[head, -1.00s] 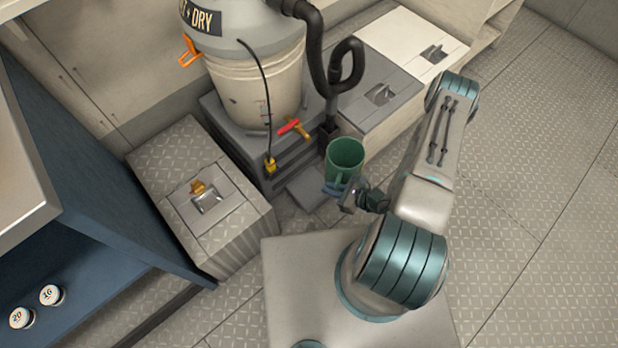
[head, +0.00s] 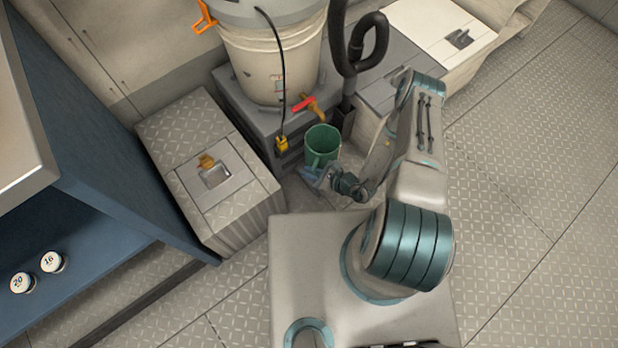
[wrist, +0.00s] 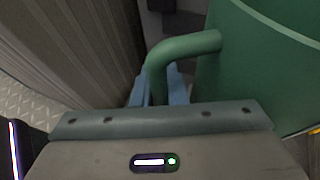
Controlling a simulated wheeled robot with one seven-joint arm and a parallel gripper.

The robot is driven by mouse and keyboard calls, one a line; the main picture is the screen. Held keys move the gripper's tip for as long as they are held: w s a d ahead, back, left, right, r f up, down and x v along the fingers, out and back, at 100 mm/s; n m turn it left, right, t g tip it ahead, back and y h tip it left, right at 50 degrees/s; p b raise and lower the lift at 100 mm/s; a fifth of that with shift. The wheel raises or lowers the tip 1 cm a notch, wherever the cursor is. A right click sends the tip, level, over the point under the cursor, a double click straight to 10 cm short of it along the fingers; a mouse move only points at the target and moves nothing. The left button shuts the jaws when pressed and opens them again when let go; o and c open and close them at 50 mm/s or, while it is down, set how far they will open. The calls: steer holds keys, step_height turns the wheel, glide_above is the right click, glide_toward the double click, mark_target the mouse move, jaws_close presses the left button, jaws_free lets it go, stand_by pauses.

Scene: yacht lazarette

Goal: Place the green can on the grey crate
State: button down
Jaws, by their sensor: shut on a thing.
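The green can (head: 322,143) is an open-topped vessel with a side handle. My gripper (head: 315,175) is shut on that handle and holds the can in front of the shop vacuum. In the wrist view the can (wrist: 262,70) fills the right side, and its handle (wrist: 188,45) passes between my blue fingers (wrist: 165,88). A grey crate-like box with slatted sides (head: 262,122) stands under the vacuum, behind the can. A grey-topped locker (head: 385,95) stands to its right. The can's underside is hidden.
The vacuum (head: 272,60) covers much of the slatted box's top, with a red-handled tap (head: 304,104) in front. Its black hose (head: 362,45) stands at the right. A diamond-plate locker with a latch (head: 212,175) is at left. Open floor (head: 520,170) lies right.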

steer(key=shift+f+b, duration=0.85)
steer(key=shift+f, duration=1.15)
steer(key=shift+f, duration=0.15)
steer(key=c, duration=1.5)
jaws_free()
steer(key=shift+o, duration=0.2)
